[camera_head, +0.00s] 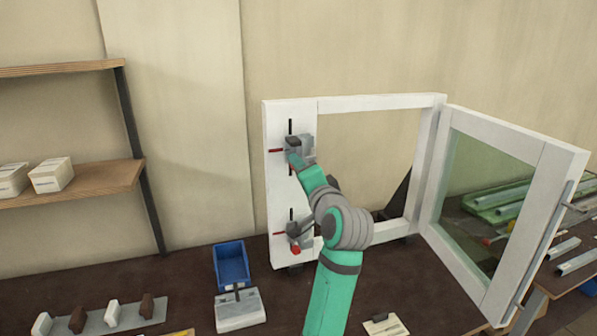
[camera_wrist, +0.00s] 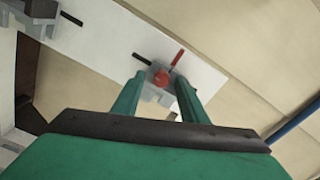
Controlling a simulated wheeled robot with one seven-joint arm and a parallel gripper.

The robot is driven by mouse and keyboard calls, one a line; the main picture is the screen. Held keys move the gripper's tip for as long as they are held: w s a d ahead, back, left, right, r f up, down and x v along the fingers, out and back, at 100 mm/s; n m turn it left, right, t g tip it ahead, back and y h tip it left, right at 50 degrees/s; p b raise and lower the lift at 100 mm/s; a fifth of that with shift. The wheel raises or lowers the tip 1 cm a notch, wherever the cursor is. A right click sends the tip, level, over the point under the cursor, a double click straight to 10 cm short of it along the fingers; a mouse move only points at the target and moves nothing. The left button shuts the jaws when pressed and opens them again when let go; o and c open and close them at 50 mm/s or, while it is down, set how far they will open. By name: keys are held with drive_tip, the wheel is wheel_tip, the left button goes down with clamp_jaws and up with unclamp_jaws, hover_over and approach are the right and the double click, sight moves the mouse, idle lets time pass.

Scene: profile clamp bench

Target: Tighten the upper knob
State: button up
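The upper knob (camera_wrist: 162,78) is red and sits on a grey clamp block on the white frame's left upright (camera_head: 279,190). In the head view my gripper (camera_head: 300,152) is at the upper clamp and hides this knob. In the wrist view my gripper's green fingers (camera_wrist: 160,84) stand apart on either side of the knob, with a small gap visible. Whether a finger touches it is unclear. A black line and a red line mark the white face around the clamp. The lower clamp has its own red knob (camera_head: 296,250) and similar lines.
A glazed sash (camera_head: 500,180) stands swung open at the right. A blue bin (camera_head: 232,264) and a grey block (camera_head: 240,309) are on the dark bench left of my arm. Shelves with white boxes (camera_head: 51,175) are at the far left.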

drive_tip(key=v, duration=1)
drive_tip(key=shift+s, duration=0.35)
drive_tip(key=shift+d, duration=0.1)
